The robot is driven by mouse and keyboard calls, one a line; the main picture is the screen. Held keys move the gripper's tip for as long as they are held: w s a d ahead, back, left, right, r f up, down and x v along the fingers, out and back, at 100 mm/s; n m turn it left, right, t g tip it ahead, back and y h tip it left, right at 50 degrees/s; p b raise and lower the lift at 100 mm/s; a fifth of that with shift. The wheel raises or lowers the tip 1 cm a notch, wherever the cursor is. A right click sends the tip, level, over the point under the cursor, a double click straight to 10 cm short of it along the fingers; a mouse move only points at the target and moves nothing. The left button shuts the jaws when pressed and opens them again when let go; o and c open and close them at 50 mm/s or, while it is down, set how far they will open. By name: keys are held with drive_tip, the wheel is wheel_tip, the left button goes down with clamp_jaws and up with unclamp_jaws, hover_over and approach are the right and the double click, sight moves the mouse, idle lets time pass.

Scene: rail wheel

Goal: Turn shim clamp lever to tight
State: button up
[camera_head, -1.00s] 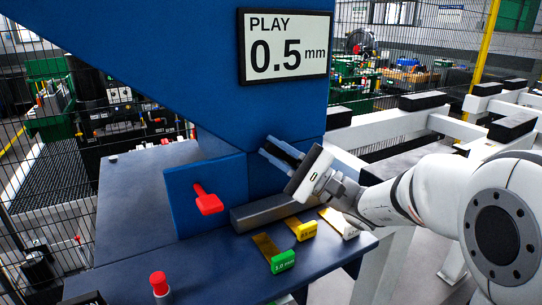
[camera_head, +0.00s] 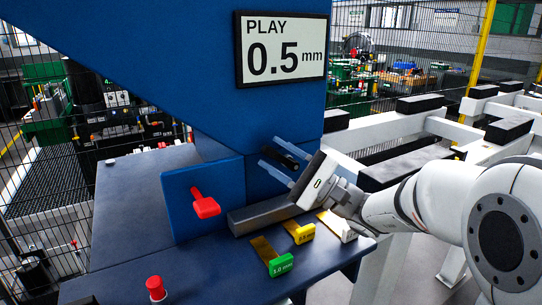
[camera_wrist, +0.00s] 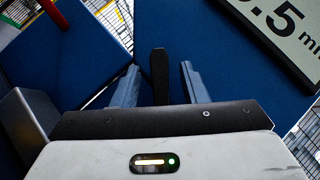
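A black lever-like bar (camera_head: 290,150) sits against the blue machine near my gripper (camera_head: 264,157). In the wrist view the black bar (camera_wrist: 159,75) shows between the two grey-blue fingers of my gripper (camera_wrist: 160,80), with a visible gap on both sides. My gripper is open and holds nothing. Whether the bar lies at fingertip depth I cannot tell. The frames do not label which lever is the shim clamp lever.
A grey block (camera_head: 272,213) lies below the gripper. Green (camera_head: 281,265), yellow (camera_head: 304,233) and white (camera_head: 347,233) tagged shims lie on the blue table. A red button (camera_head: 156,289) stands at the front. A sign (camera_head: 283,48) reads "PLAY 0.5 mm".

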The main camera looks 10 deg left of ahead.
drive_tip(key=b+v, duration=0.1)
drive_tip(key=v, duration=0.5)
drive_tip(key=shift+d, duration=0.3)
drive_tip(key=shift+s+f, duration=0.1)
drive_tip(key=shift+c, duration=0.3)
